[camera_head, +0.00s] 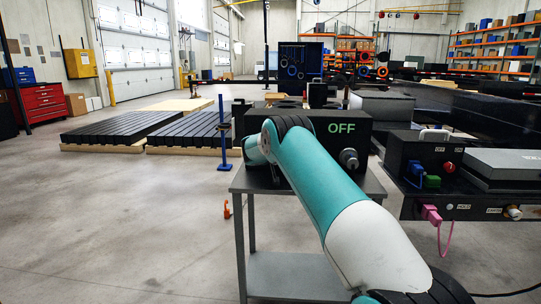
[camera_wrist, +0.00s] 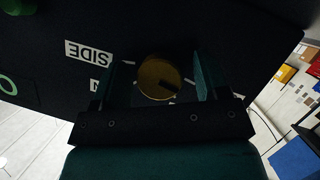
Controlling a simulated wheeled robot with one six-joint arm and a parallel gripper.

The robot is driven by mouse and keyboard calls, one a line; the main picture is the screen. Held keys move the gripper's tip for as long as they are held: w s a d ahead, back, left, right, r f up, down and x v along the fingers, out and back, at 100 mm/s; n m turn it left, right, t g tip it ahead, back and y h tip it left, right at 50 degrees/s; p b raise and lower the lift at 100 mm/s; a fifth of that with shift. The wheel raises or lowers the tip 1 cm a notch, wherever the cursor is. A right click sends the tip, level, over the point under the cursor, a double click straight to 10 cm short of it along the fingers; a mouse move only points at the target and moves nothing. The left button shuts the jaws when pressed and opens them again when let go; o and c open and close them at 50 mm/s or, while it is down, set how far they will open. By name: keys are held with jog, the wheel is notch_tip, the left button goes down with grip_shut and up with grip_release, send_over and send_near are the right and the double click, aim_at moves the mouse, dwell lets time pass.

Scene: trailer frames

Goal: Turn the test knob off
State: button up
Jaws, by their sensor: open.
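In the wrist view, a round brass-coloured knob (camera_wrist: 158,78) with a dark bar on its face sits on a dark panel (camera_wrist: 60,25). Pale tick marks surround it. My gripper (camera_wrist: 159,75) is open, one finger to each side of the knob; I cannot tell whether either touches it. In the head view, a black box (camera_head: 380,135) shows a green lit OFF on a grey table (camera_head: 375,186). My arm hides the left of the box, and the brass knob and my gripper are hidden there.
A round metal fitting (camera_head: 349,158) protrudes from the box front. To the right, another black unit (camera_head: 408,155) has green, blue and red parts and a pink cable (camera_head: 443,240). A blue post (camera_head: 223,135) stands left of the table.

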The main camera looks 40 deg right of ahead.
jog(key=v, duration=1.6)
jog(key=shift+s+a+r, duration=0.15)
jog(key=shift+a, duration=0.2)
